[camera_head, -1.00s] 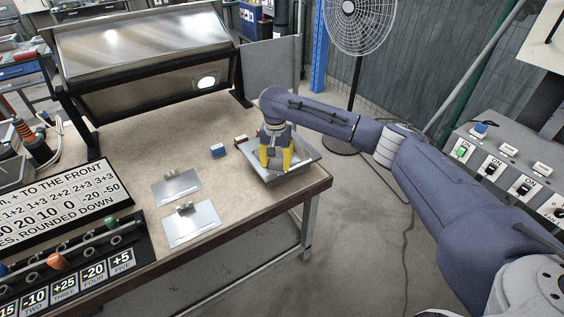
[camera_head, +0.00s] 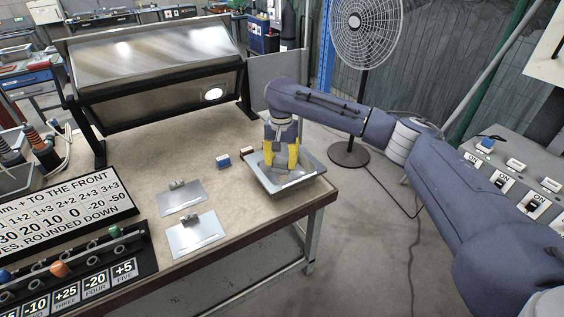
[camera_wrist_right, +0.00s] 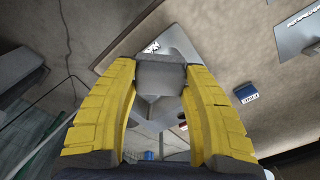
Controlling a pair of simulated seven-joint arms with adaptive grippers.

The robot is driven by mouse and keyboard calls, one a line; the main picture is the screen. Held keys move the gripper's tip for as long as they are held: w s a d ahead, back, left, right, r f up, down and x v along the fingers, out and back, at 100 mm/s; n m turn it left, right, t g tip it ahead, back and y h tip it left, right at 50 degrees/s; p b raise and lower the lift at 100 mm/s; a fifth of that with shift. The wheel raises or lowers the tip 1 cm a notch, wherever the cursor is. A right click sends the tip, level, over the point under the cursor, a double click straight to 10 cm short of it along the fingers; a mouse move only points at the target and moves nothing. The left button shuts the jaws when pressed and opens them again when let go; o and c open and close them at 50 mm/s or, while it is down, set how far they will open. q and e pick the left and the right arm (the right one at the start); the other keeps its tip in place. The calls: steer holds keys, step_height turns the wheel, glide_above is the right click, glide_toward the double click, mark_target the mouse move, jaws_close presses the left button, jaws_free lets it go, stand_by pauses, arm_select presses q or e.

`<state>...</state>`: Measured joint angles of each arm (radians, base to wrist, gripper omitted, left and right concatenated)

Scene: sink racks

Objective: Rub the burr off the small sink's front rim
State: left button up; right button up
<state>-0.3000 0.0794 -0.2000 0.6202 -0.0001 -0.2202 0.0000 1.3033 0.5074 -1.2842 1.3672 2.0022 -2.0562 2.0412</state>
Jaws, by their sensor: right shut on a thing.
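The small metal sink (camera_head: 312,178) sits at the right corner of the bench, a shallow tray with sloped walls and a pale mark on its near side. My right gripper (camera_head: 281,162) points down over it, its yellow fingers reaching inside the rim outline. In the right wrist view the fingers (camera_wrist_right: 159,78) are shut on a grey block (camera_wrist_right: 160,78), with the sink's bright metal (camera_wrist_right: 178,42) behind it. I cannot tell whether the block touches the rim. I cannot make out the burr. My left gripper is not in view.
A blue block (camera_head: 223,161) and a dark red-brown block (camera_head: 247,151) lie left of the sink. Two metal plates with clips, one near (camera_head: 196,235) and one farther (camera_head: 181,199), lie on the bench. A lit hood (camera_head: 150,70) stands behind. The bench edge is close to the sink.

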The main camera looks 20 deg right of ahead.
steer(key=shift+w+r, duration=0.15)
steer(key=shift+r, duration=0.1)
steer(key=r, duration=0.1)
steer(key=r+n, duration=0.2)
steer(key=shift+w+d+r, duration=0.1)
steer(key=shift+w+r, duration=0.2)
steer(key=shift+r, duration=0.1)
steer(key=shift+s+r+n, duration=0.15)
steer(key=shift+r+n, duration=0.2)
steer(key=shift+n, duration=0.85)
steer(key=n, duration=0.2)
steer(key=shift+s+n, duration=0.3)
steer(key=shift+n, duration=0.1)
steer(key=shift+f, duration=2.5)
